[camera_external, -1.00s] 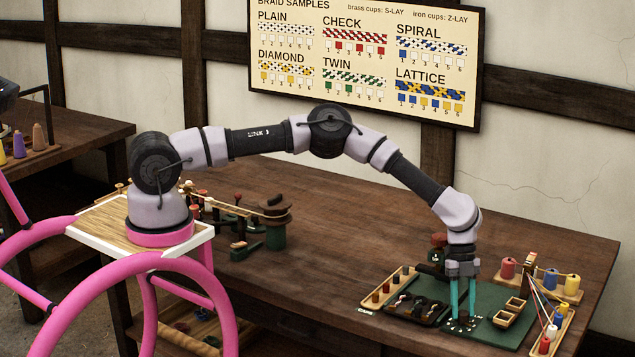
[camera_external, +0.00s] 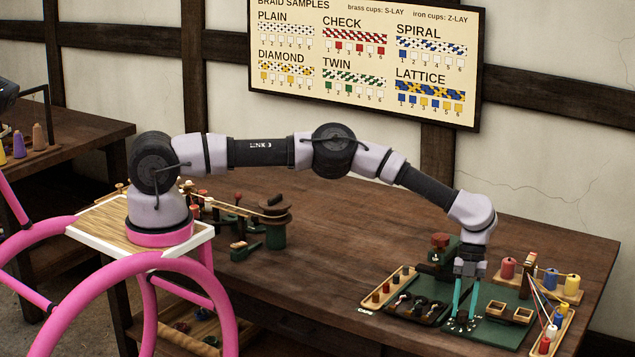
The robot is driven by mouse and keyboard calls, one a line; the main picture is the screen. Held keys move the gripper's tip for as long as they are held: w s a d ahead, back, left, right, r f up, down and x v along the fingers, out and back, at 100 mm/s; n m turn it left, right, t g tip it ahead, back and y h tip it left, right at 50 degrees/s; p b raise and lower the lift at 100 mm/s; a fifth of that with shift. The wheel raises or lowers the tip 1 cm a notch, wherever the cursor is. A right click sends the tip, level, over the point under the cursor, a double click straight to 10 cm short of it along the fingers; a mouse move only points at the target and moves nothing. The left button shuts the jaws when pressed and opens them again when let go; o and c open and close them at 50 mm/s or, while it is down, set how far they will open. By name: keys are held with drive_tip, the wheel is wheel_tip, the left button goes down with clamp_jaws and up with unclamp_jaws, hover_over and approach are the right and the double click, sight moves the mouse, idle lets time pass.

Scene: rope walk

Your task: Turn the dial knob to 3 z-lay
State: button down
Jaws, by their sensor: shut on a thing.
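My gripper (camera_external: 463,322) points down at the front of the green board (camera_external: 492,331), with its two teal fingers on either side of the small dark dial knob (camera_external: 461,321). The fingers are shut on the knob, and they mostly hide it. Small pale marks show on the board around the fingertips. The dial's lettering and the knob's pointer are too small to read, so I cannot tell which setting it is at.
A black tray (camera_external: 411,311) lies left of the gripper, beside a wooden peg rack (camera_external: 388,290). Colored spools (camera_external: 551,279) with threads stand farther right. The table's middle (camera_external: 340,240) is clear.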

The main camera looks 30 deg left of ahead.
drive_tip(key=shift+w, duration=0.1)
drive_tip(key=c, duration=0.5)
unclamp_jaws()
drive_tip(key=shift+f, duration=0.1)
drive_tip(key=v, duration=1.1)
